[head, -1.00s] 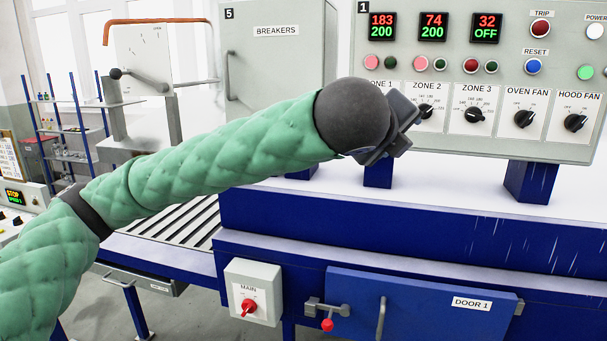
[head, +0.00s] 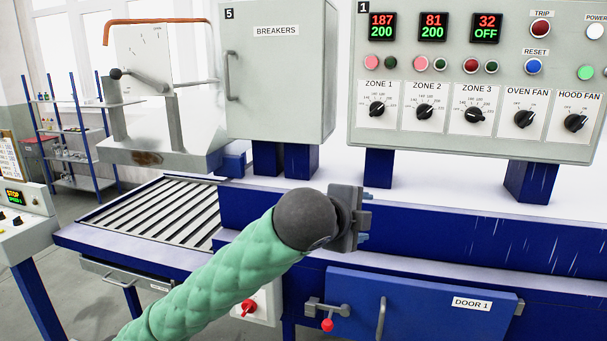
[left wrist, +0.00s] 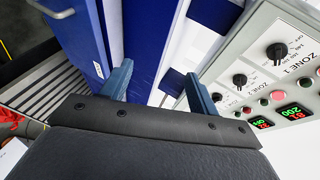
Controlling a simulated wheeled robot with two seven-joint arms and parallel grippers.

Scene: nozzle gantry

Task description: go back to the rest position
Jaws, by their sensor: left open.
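My left gripper (head: 366,222) is in front of the blue oven body, below the control panel (head: 480,150) and above Door 1 (head: 430,305). In the left wrist view its two blue-grey fingers (left wrist: 158,85) stand apart with nothing between them. It touches nothing that I can see. On the panel, the Zone 1 display reads 187 over 200, Zone 2 reads 81 over 200, and Zone 3 reads 32 over OFF. My right gripper is not in view.
The breakers cabinet (head: 280,90) stands at the back centre. A roller conveyor (head: 155,212) and a metal unit with a lever (head: 150,130) are at the left. My forearm partly covers the MAIN switch box (head: 265,312). Door 1's handle (head: 381,318) sticks out below the gripper.

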